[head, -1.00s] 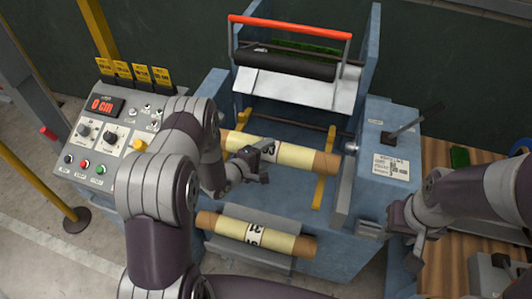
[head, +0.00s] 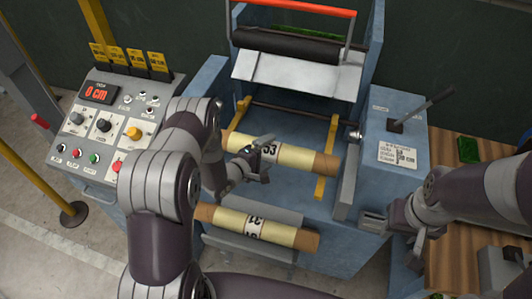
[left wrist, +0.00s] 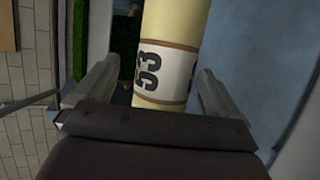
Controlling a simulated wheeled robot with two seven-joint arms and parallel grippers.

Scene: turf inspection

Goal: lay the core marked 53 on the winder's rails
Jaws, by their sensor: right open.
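The core marked 53 (head: 296,160) is a pale yellow roll with brown ends. It lies across the winder's yellow rails (head: 321,187) and appears to rest on them. My left gripper (head: 262,162) is at the middle of this core, by its white label. In the left wrist view the core (left wrist: 172,30) lies between the two fingers (left wrist: 155,90), with a gap on the left side, so the gripper looks open. The left rail is partly hidden by my left arm and the core. My right gripper (head: 418,243) is open and empty, right of the winder.
A second, similar core (head: 290,236) lies on the grey front cradle (head: 270,213); its number is hard to read. A control panel (head: 108,125) stands at the left. A lever (head: 420,108) rises from the right housing. A wooden table (head: 470,190) is at the right.

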